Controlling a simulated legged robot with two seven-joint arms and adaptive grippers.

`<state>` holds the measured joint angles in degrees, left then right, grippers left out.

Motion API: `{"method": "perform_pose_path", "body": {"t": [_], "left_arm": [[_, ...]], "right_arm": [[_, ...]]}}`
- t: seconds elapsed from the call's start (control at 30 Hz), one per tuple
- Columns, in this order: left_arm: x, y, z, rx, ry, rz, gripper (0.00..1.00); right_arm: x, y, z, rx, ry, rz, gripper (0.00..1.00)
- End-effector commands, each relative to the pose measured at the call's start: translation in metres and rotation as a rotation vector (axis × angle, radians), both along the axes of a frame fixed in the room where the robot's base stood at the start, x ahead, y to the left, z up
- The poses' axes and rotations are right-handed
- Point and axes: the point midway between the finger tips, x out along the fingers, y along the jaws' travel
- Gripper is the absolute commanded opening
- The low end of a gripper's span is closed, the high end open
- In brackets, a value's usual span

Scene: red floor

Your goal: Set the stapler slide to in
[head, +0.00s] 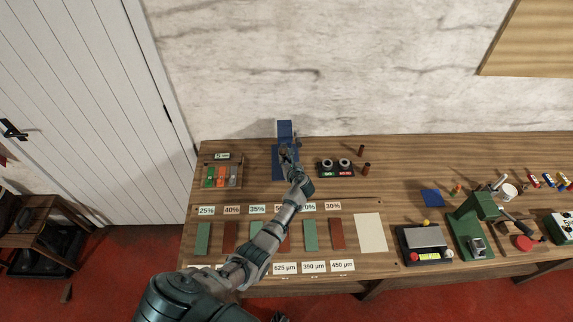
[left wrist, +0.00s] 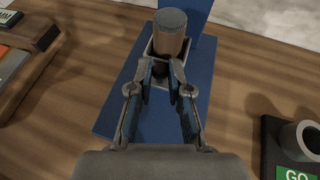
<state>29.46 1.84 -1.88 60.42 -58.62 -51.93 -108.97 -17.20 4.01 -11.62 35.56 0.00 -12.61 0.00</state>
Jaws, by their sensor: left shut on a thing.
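A blue stand (head: 285,130) with a flat base and an upright back is at the rear of the table. It also fills the middle of the left wrist view (left wrist: 115,112). A brown cylinder with a grey top (left wrist: 172,35) stands in a square metal frame on it. My left gripper (head: 287,156) is over the stand. In the left wrist view its fingertips (left wrist: 163,78) are closed on the lower part of the brown cylinder, at the frame. The fingers partly hide this contact. I cannot identify a stapler or its slide for sure.
A rack with coloured pieces (head: 220,158) is left of the stand. A black unit with two cups (head: 335,168) is to its right. Coloured strips and label cards lie in front. A green machine (head: 466,228) and scale (head: 424,236) stand at right.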

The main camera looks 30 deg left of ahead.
Motion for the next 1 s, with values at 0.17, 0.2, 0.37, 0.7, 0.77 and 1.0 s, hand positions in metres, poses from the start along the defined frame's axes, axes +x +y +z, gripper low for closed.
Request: {"method": "perform_pose_path", "body": {"t": [0.17, 0.2, 0.37, 0.7, 0.77, 1.0], "left_arm": [[0.004, -0.004, 0.005, -0.003, -0.013, -0.018, 0.43], [0.004, -0.004, 0.004, -0.004, -0.013, -0.018, 0.43], [0.003, -0.003, 0.002, -0.004, -0.009, -0.016, 0.43], [-0.001, -0.005, 0.001, -0.004, -0.004, -0.012, 0.43], [-0.004, -0.009, 0.003, -0.003, -0.004, -0.012, 0.43], [-0.032, -0.041, 0.021, -0.007, -0.009, -0.016, 0.43]], "right_arm": [[0.004, -0.015, 0.0, -0.018, -0.005, 0.001, 0.0], [0.004, -0.017, 0.001, -0.02, -0.004, 0.001, 0.0], [0.002, -0.018, 0.0, -0.021, -0.003, 0.001, 0.0], [-0.001, -0.005, 0.0, -0.006, 0.001, 0.0, 0.0], [-0.001, -0.006, 0.0, -0.007, -0.001, 0.0, 0.0], [-0.001, -0.008, 0.0, -0.009, -0.001, 0.0, 0.0]]}}
